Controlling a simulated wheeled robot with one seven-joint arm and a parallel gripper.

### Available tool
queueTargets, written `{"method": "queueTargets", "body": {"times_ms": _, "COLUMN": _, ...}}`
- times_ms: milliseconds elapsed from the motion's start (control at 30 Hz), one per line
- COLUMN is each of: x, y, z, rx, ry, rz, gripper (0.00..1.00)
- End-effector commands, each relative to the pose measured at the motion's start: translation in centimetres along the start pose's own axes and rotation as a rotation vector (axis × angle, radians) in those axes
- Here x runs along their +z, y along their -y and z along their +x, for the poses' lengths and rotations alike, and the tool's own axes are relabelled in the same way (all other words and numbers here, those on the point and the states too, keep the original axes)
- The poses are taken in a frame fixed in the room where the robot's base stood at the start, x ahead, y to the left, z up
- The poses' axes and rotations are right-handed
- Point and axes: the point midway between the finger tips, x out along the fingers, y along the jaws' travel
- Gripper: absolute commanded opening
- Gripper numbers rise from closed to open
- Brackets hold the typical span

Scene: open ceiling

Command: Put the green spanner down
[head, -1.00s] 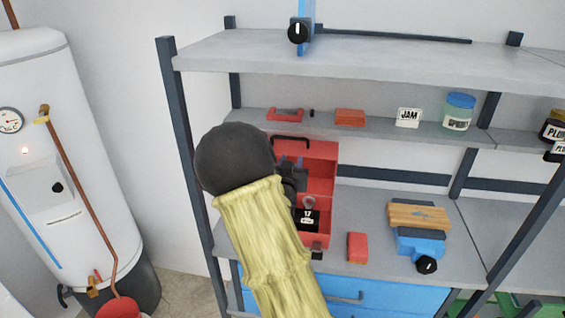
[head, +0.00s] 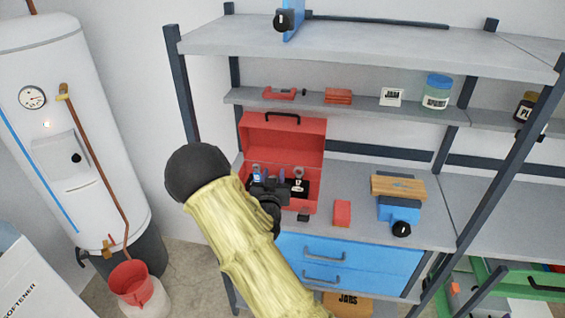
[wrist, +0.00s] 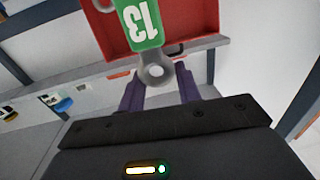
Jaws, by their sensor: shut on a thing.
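The green spanner (wrist: 142,24), marked 13, shows in the wrist view with its grey ring end (wrist: 158,72) between my purple fingers. My gripper (wrist: 159,90) is shut on it. In the head view my gripper (head: 266,186) is at the front left of the open red toolbox (head: 284,132), and my arm and gripper hide the green spanner there. Inside the toolbox a blue spanner (head: 257,174) stands at the left and a black one (head: 300,188), marked 17, at the right. A red surface lies behind the green spanner in the wrist view. I cannot tell whether the spanner touches anything.
A red block (head: 342,213) and a blue item (head: 399,210) with a wooden block (head: 398,187) sit right of the toolbox on the grey shelf. A narrow ledge (head: 362,105) runs above. A dark post (head: 187,95) stands at the left. Blue drawers (head: 350,262) are below.

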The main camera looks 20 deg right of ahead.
Motion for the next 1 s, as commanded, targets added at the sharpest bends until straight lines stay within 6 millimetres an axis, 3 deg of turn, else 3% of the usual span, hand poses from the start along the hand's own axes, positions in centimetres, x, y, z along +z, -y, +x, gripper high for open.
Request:
{"method": "queueTargets", "body": {"times_ms": 267, "x": 7.3, "y": 2.8, "z": -3.2, "rx": -0.093, "ry": 0.004, "rz": -0.010, "gripper": 0.00}}
{"method": "queueTargets", "body": {"times_ms": 500, "x": 14.0, "y": 4.2, "z": -7.2, "rx": -0.207, "ry": -0.001, "rz": -0.010, "gripper": 0.00}}
{"method": "queueTargets", "body": {"times_ms": 667, "x": 18.6, "y": 4.4, "z": -10.3, "rx": -0.291, "ry": -0.001, "rz": -0.010, "gripper": 0.00}}
{"method": "queueTargets", "body": {"times_ms": 900, "x": 26.5, "y": 3.6, "z": -14.8, "rx": -0.423, "ry": 0.002, "rz": -0.009, "gripper": 0.00}}
{"method": "queueTargets", "body": {"times_ms": 1000, "x": 28.7, "y": 3.2, "z": -16.1, "rx": -0.462, "ry": 0.002, "rz": -0.006, "gripper": 0.00}}
